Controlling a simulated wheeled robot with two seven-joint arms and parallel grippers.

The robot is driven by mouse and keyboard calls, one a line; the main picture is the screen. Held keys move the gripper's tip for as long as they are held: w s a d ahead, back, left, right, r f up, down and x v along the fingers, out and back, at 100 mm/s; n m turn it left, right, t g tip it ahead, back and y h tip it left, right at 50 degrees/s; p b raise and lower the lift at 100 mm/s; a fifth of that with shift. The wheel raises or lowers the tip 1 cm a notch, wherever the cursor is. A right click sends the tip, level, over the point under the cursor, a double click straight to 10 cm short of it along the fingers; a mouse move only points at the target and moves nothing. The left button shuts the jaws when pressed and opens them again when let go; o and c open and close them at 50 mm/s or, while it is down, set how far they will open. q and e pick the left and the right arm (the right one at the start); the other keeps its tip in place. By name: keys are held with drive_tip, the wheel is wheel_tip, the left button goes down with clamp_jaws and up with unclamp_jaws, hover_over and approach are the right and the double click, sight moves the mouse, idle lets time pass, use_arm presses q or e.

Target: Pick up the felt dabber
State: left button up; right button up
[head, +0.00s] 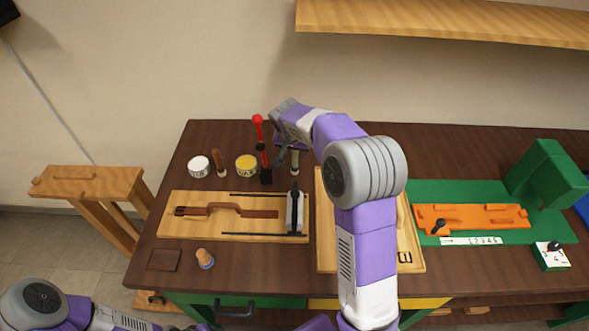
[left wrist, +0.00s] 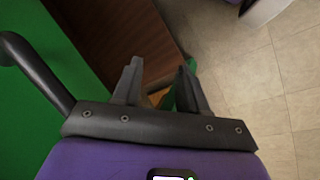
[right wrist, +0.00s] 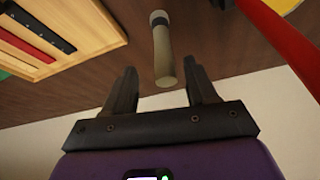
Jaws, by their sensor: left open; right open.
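A pale, round-ended stick with a grey band near one end, probably the felt dabber (head: 295,162), stands at the back of the table. In the right wrist view this dabber (right wrist: 163,58) lies between and just beyond the fingertips. My right gripper (right wrist: 160,76) is open and empty; no contact with the dabber shows. In the head view my right gripper (head: 285,150) is above and beside it, partly hidden by its own wrist. My left gripper (left wrist: 157,72) is open and empty beside the table's front edge, low over the floor.
A red-and-black tool (head: 260,145), yellow-topped tin (head: 246,166), white tin (head: 199,166) and brown-handled tool (head: 218,163) stand left of the dabber. A wooden board (head: 190,229) with a strap lies in front. A shelf (head: 440,22) hangs above.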

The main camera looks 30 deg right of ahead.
sight(295, 156)
drive_tip(key=b+x, duration=0.1)
drive_tip(key=x, duration=0.5)
drive_tip(key=shift+w+a+f, duration=0.1)
drive_tip(key=shift+w+f, duration=0.05)
drive_tip(key=shift+w, duration=0.15)
drive_tip(key=shift+c, duration=0.3)
clamp_jaws()
wheel_tip(295, 156, up, 10)
drive_tip(key=shift+r+p, duration=0.1)
drive_tip(key=shift+p, duration=1.05)
